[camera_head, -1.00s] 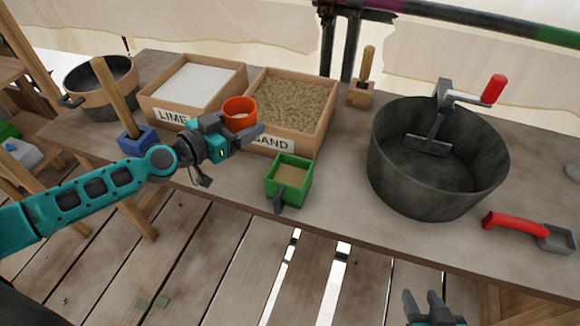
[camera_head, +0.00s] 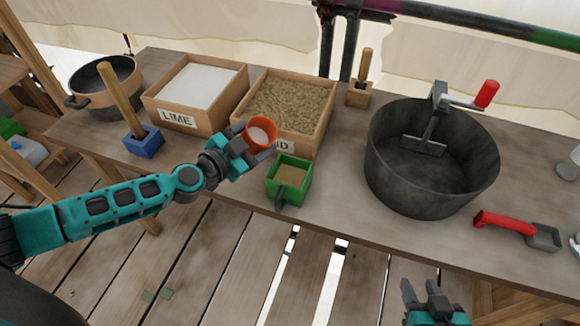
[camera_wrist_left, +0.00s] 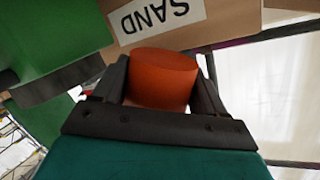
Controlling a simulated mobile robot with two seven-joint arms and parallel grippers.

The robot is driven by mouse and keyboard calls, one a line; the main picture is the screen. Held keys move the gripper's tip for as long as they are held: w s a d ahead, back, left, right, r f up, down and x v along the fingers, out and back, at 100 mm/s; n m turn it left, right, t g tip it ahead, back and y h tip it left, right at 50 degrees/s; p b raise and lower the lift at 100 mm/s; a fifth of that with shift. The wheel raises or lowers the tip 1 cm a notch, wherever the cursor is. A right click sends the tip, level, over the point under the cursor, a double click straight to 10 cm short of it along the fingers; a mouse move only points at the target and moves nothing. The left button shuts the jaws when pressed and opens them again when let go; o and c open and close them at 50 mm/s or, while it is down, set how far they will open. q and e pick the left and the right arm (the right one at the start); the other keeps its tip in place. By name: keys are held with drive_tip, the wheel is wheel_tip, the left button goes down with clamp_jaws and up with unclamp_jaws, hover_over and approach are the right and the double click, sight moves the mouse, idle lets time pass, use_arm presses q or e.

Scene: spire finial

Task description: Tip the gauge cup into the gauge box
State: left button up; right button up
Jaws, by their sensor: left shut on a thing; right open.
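The gauge cup is an orange cup (camera_head: 262,131) with white material inside. My left gripper (camera_head: 256,152) is shut on it and holds it in front of the sand box, its mouth tilted towards the head camera. In the left wrist view the orange cup (camera_wrist_left: 163,78) sits between the two dark fingers (camera_wrist_left: 160,95). The gauge box looks to be the green box (camera_head: 289,180) with a dark handle, holding a sandy fill, just right of and in front of the cup. In the left wrist view a green wall (camera_wrist_left: 50,45) shows at the left. My right gripper (camera_head: 424,292) is open and empty at the bottom.
A lime box (camera_head: 178,118) and a sand box (camera_head: 318,131) stand behind. A black mixing tub (camera_head: 432,165) with a red-handled crank is to the right. A red-handled scoop (camera_head: 505,224) lies at the right edge. A blue block tool (camera_head: 142,142) is at the left.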

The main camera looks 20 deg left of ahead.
use_arm(q)
drive_tip(key=shift+s+d+r+m+y+p, duration=0.2)
drive_tip(key=shift+d+r+m+y+p, duration=0.1)
drive_tip(key=shift+d+r+m+p, duration=0.35)
drive_tip(key=shift+r+m+y, duration=0.2)
drive_tip(key=shift+m+y, duration=0.1)
drive_tip(key=shift+m, duration=0.45)
drive_tip(key=shift+f, duration=0.15)
drive_tip(key=shift+f+m+b, duration=0.35)
drive_tip(key=shift+m+b, duration=0.25)
drive_tip(key=shift+b, duration=0.05)
drive_tip(key=shift+d+r+m+t, duration=0.1)
drive_tip(key=shift+r+m+t, duration=0.2)
drive_tip(key=shift+m, duration=0.1)
drive_tip(key=shift+r+m+y+b, duration=0.2)
drive_tip(key=shift+m+y+b, duration=0.1)
drive_tip(key=shift+m+b, duration=0.1)
drive_tip(key=shift+s+f+b, duration=0.1)
drive_tip(key=shift+f+b, duration=0.2)
drive_tip(key=shift+b, duration=0.25)
drive_tip(key=shift+r+m, duration=0.2)
drive_tip(key=shift+m, duration=0.1)
drive_tip(key=shift+d, duration=0.1)
use_arm(e)
drive_tip(key=shift+f, duration=0.9)
